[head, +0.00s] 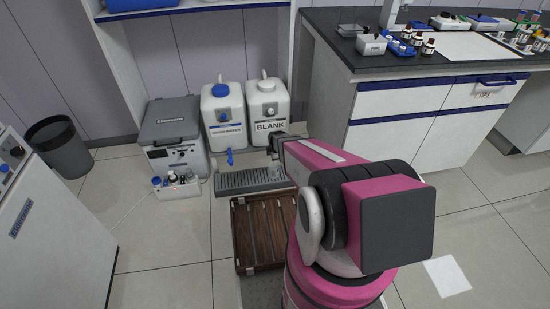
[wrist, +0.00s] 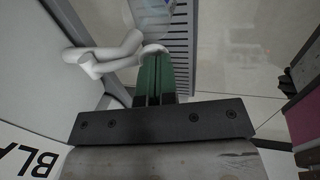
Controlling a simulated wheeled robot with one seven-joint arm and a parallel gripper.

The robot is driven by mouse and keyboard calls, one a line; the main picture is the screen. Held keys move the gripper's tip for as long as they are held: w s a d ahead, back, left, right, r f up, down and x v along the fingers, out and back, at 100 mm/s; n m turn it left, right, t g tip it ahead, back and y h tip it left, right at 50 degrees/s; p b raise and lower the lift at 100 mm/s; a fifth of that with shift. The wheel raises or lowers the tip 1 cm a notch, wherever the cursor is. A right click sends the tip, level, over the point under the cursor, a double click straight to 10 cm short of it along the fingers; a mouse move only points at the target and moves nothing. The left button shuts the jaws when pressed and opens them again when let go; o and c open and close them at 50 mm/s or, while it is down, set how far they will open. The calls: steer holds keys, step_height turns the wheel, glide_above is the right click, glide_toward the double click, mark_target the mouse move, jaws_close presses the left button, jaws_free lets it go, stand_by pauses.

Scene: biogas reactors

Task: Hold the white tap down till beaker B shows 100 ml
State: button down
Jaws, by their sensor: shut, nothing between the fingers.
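A clear beaker (wrist: 153,9) shows partly at the top of the wrist view, over the drip tray. Its letter, marks and liquid level cannot be read.
The grey slatted drip tray (head: 240,182) lies before the jugs, with a brown slatted wooden crate (head: 258,238) nearer me. A grey box (head: 171,130) and small bottles (head: 175,180) stand left. A lab bench (head: 420,110) bounds the right.

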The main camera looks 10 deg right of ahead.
steer(key=shift+r, duration=0.1)
stand_by(0.6)
steer(key=shift+r, duration=0.65)
steer(key=w+v, duration=0.1)
steer(key=v, duration=1.3)
steer(key=shift+r, duration=0.15)
steer(key=shift+w, duration=0.1)
steer(key=s+d+r+m+g, duration=0.2)
steer(key=s+r+m, duration=1.2)
steer(key=s+m, duration=0.3)
steer(key=shift+s+r+m+g, duration=0.35)
steer(key=shift+m+g, duration=0.05)
steer(key=shift+m, duration=0.1)
